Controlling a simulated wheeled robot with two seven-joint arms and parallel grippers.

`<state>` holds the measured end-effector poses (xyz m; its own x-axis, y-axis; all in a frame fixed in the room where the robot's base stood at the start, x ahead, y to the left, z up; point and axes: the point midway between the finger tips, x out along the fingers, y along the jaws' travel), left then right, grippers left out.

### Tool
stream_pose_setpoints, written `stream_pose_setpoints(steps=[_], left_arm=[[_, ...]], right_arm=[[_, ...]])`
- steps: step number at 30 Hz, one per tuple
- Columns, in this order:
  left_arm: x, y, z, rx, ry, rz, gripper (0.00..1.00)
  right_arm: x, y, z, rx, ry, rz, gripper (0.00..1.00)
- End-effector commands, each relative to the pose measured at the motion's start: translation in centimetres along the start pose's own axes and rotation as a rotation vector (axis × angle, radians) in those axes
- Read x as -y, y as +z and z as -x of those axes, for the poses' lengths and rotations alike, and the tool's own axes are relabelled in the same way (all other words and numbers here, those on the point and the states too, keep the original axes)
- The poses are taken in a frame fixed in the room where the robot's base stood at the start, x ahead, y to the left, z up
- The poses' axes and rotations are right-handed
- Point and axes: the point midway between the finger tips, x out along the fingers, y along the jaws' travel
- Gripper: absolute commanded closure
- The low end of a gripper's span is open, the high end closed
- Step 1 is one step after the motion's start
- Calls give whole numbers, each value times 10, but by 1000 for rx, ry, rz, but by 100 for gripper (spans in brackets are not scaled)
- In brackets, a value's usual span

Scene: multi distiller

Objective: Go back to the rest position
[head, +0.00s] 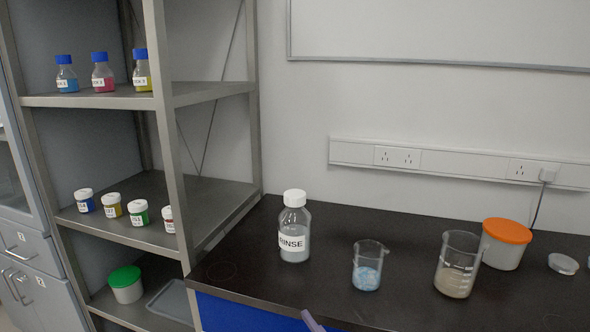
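Neither of my grippers can be made out in the head view. A small lilac strip (312,322) pokes up at the bottom edge, in front of the table; I cannot tell what it belongs to. On the black table (400,222) stands a clear bottle labelled RINSE (294,228) with a white cap. To its right are a beaker with pale blue contents (367,266) and a taller beaker with beige contents (457,265). All three stand upright.
A white tub with an orange lid (505,245) and a small lid (563,264) are at the right. The metal shelf (205,91) at left holds blue-capped bottles (103,73), white-capped jars (111,206) and a green-lidded tub (125,285). The table's front is mostly clear.

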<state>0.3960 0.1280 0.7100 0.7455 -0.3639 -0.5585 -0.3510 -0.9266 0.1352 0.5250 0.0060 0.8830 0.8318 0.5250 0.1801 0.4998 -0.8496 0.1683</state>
Motion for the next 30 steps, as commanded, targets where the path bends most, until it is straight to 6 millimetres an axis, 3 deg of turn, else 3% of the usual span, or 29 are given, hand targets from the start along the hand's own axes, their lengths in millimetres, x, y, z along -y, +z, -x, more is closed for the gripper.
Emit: stream_pose_setpoints(steps=[1, 6, 10, 15, 18, 21, 30], left_arm=[[2, 16, 3, 20, -18, 14, 13], [7, 59, 13, 76, -73, 33, 13], [9, 90, 23, 119, -109, 45, 13], [11, 118, 34, 159, -143, 50, 13], [11, 127, 37, 172, -153, 53, 13], [12, 130, 39, 178, -158, 52, 13], [12, 130, 39, 178, -157, 51, 13]], right_arm=[[-6, 33, 28, 107, 47, -44, 37], [-15, 120, 124, 435, 163, -163, 37], [-9, 167, 206, 667, 214, -240, 37], [4, 197, 289, 883, 242, -310, 37], [10, 203, 314, 948, 245, -332, 37], [12, 205, 326, 977, 247, -341, 37], [12, 206, 326, 980, 247, -342, 37]])
